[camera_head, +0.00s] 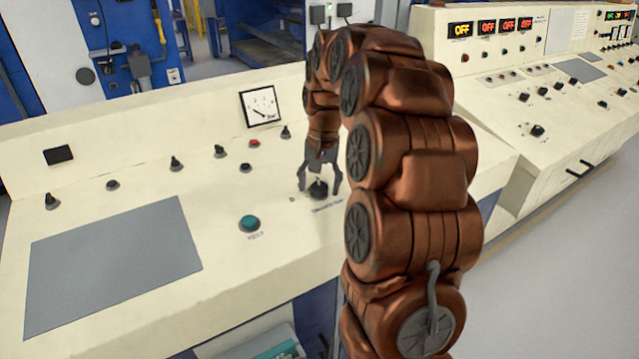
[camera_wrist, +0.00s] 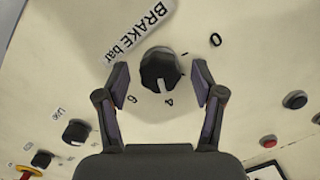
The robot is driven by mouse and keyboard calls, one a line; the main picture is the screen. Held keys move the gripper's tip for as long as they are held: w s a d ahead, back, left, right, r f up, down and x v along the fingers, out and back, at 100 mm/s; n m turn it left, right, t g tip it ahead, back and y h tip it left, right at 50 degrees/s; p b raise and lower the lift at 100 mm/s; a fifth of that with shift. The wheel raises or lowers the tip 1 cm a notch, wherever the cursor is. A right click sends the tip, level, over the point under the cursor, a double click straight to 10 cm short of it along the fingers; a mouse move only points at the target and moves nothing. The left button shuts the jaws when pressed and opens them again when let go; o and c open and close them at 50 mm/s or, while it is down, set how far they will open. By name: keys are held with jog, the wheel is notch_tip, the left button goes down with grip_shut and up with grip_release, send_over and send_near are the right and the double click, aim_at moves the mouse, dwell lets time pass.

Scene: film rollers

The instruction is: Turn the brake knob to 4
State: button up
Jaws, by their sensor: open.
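The black brake knob (camera_wrist: 160,68) sits on the cream panel under a "BRAKE bar" label (camera_wrist: 138,32). The digits 0, 4 and 6 show around it; any mark behind the right finger is hidden. The knob's white pointer line faces down in the wrist view, close to the direction of the 4 (camera_wrist: 169,102). My gripper (camera_wrist: 160,75) is open, with one finger on each side of the knob and a visible gap on both sides. In the head view my gripper (camera_head: 320,187) reaches down around the knob (camera_head: 318,190).
A teal button (camera_head: 249,223) lies left of the knob. Several small knobs and a red button (camera_head: 254,143) line the panel's back, below a white dial gauge (camera_head: 262,107). A flat grey plate (camera_head: 115,262) covers the left. Another console (camera_head: 540,100) stands to the right.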

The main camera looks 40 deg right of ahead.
aim_at(321, 187)
jog(key=shift+r, duration=0.1)
notch_tip(321, 187, up, 12)
jog(key=shift+s+d, duration=0.2)
jog(key=shift+d, duration=0.15)
dwell(0.4)
dwell(0.5)
jog(key=s+a+n+g+p, duration=0.1)
jog(key=s+a+n+p, duration=0.4)
jog(key=s+a, duration=0.95)
jog(key=s+a+f+n+p, duration=0.1)
jog(key=s+a+f+p, duration=0.1)
jog(key=s, duration=0.5)
jog(key=s+a+f+n+g+p, duration=0.1)
jog(key=s+a+f+n, duration=0.1)
jog(key=s+a, duration=0.3)
jog(key=s+f, duration=0.1)
jog(key=s, duration=0.2)
jog(key=shift+s+f+n+h+p, duration=0.3)
jog(key=shift+f+h+p, duration=0.1)
